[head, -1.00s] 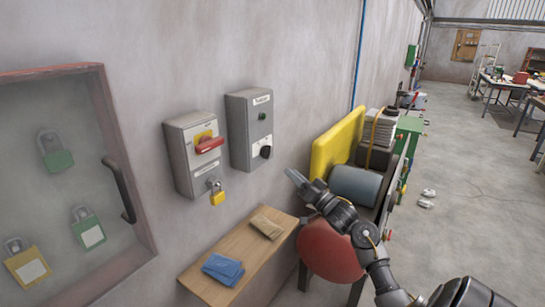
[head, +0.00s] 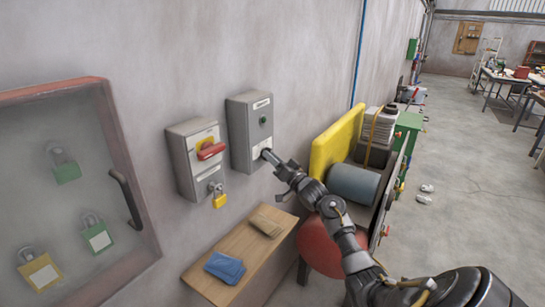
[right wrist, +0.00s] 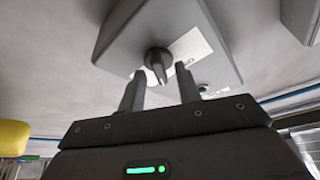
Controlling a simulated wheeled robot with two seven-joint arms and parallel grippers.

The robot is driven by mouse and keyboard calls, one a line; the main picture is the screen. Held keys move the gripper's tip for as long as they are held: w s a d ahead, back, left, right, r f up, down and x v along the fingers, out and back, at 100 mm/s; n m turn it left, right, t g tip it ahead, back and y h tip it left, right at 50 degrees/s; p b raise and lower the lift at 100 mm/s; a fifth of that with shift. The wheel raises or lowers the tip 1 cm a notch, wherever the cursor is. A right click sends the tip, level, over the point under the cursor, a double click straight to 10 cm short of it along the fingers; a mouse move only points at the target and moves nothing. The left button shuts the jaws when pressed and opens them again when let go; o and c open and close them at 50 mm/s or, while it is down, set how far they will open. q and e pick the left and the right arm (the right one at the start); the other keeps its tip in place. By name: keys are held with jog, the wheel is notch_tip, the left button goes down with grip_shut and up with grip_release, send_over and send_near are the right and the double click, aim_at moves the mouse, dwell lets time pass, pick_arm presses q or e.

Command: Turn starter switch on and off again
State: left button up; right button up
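The starter box (head: 240,135) is a grey wall box with a small green button or lamp (head: 263,120) above a white label. Its black rotary switch (right wrist: 158,60) shows in the right wrist view, its handle pointing toward my gripper. In the head view the switch is mostly hidden behind my fingertips. My right gripper (head: 272,159) is at the lower front of the box. In the right wrist view its two fingers (right wrist: 160,72) stand apart, one on each side of the switch handle, with a visible gap on both sides. My left gripper is not in view.
Left of the starter box is a grey isolator with a red handle (head: 211,151) and a yellow padlock (head: 219,198). A wooden shelf (head: 215,289) below holds blue and brown packets. A glass-fronted padlock cabinet (head: 128,200) is at left. A yellow-guarded machine (head: 330,145) stands right.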

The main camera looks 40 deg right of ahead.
jog(key=shift+c, duration=0.4)
grip_shut()
jog(key=shift+f, duration=0.1)
jog(key=shift+w+d+n+g+y+b, duration=0.1)
jog(key=shift+n+g+y+b, duration=0.35)
jog(key=shift+n+y+b, duration=1.65)
jog(key=shift+s+d+n+g+y+b, duration=0.1)
jog(key=shift+n+g+y+b, duration=0.45)
jog(key=shift+n+b, duration=2.8)
jog(key=shift+w+d+n+g+y+b, duration=0.1)
jog(key=shift+n+g+y+b, duration=0.2)
jog(key=shift+n+y+b, duration=2.25)
jog(key=shift+n+h+p, duration=0.35)
jog(key=shift+n+h, duration=0.45)
jog(key=shift+n, duration=0.1)
jog(key=shift+o, duration=0.4)
grip_release()
